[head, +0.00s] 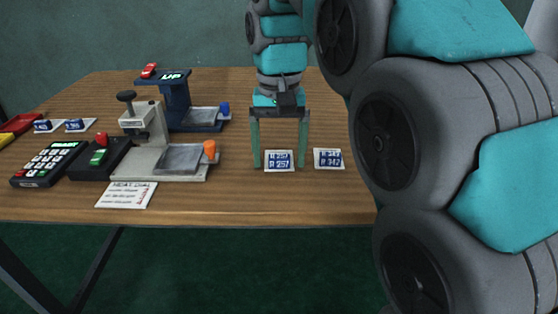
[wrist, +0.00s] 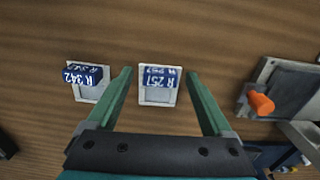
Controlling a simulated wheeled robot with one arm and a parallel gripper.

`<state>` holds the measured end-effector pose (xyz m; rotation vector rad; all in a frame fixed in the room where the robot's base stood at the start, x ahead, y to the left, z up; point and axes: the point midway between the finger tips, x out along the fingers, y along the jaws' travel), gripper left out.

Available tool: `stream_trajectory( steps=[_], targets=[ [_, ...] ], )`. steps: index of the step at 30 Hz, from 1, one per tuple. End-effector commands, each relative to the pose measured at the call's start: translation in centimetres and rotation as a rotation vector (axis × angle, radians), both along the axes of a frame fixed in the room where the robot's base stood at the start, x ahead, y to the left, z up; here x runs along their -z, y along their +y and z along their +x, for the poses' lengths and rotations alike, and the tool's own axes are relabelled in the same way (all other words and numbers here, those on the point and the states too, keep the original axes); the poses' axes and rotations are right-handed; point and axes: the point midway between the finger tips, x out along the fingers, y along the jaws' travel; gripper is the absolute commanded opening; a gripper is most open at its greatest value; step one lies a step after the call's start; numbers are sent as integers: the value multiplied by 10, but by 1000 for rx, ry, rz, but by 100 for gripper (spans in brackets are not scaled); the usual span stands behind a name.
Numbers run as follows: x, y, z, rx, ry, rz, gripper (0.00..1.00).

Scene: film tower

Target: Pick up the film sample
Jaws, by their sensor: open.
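A blue film sample marked R 257 (head: 279,160) lies on a small white pad (head: 280,170) on the table; it also shows in the wrist view (wrist: 160,77). A similar blue sample marked R 342 (head: 329,158) lies on its own pad to the right, and at left in the wrist view (wrist: 84,76). My gripper (head: 281,166) points down, open and empty. Its green fingers stand on either side of the R 257 sample, apart from it. In the wrist view the sample sits between the fingertips (wrist: 159,73). I cannot tell the exact fingertip height.
A grey press with an orange knob (head: 209,149) stands left of my gripper, with a dark blue press (head: 177,101) behind it. A keypad (head: 48,163), a switch box (head: 93,160) and a label card (head: 127,195) are farther left. Two more blue samples (head: 75,125) lie at far left.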

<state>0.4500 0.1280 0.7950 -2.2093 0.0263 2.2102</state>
Motion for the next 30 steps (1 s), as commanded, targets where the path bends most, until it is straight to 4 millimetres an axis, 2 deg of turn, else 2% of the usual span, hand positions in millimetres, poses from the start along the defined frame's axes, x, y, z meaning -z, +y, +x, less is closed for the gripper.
stream_trajectory(
  steps=[3, 25, 30],
  targets=[
    [0, 0, 0, 0, 0, 0, 84],
    [0, 0, 0, 0, 0, 0, 2],
    [0, 0, 0, 0, 0, 0, 0]
  ],
)
